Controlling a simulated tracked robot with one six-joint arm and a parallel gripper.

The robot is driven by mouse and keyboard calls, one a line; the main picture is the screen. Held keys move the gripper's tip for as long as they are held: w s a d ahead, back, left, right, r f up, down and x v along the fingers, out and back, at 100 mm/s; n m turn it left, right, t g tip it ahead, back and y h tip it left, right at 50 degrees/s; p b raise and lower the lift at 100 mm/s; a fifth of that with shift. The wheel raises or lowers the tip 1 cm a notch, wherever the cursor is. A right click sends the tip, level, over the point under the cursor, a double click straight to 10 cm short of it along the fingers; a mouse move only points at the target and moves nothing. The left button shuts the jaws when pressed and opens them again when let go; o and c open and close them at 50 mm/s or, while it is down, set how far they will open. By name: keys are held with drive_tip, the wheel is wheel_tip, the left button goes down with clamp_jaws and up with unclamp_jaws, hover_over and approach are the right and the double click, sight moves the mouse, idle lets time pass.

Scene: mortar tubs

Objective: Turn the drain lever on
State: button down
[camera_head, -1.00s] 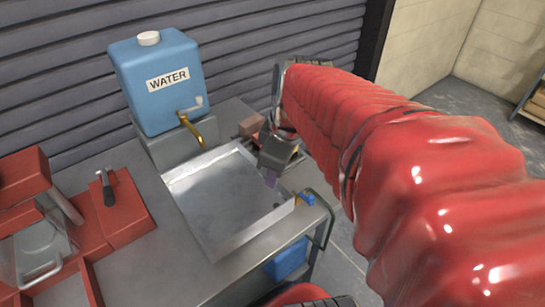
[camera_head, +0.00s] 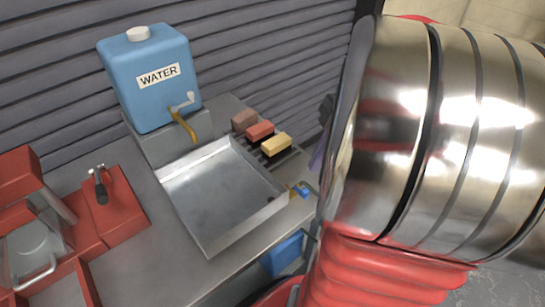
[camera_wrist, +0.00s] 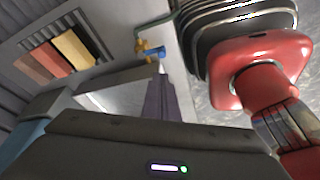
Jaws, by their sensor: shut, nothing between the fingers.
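The drain valve (camera_head: 293,192) is brass, at the right corner of the shallow metal tray (camera_head: 222,236). Its blue drain lever (camera_head: 303,190) sits just outside the tray wall. In the wrist view the blue lever (camera_wrist: 160,50) shows beside the brass fitting (camera_wrist: 143,46). My gripper (camera_wrist: 160,72) has its purple fingers shut and empty. Their tips appear just below the lever in that view; I cannot tell whether they touch it. In the head view only a purple sliver of my gripper (camera_head: 317,158) shows, right of the lever, mostly hidden by my arm.
A blue water tank (camera_head: 150,80) with a brass tap (camera_head: 184,126) stands behind the tray. Several coloured blocks (camera_head: 261,131) lie on a dark rack at the back right. Red equipment (camera_head: 115,215) stands left. A blue container (camera_head: 284,253) is below the bench edge.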

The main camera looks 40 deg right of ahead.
drive_tip(key=shift+f, duration=0.1)
approach(298, 188)
drive_tip(key=a+f, duration=0.2)
drive_tip(key=s+a+f, duration=0.1)
drive_tip(key=a+f, duration=0.1)
drive_tip(key=shift+a+f, duration=0.3)
drive_tip(key=shift+a, duration=0.05)
drive_tip(key=shift+a, duration=0.15)
drive_tip(key=shift+d, duration=0.2)
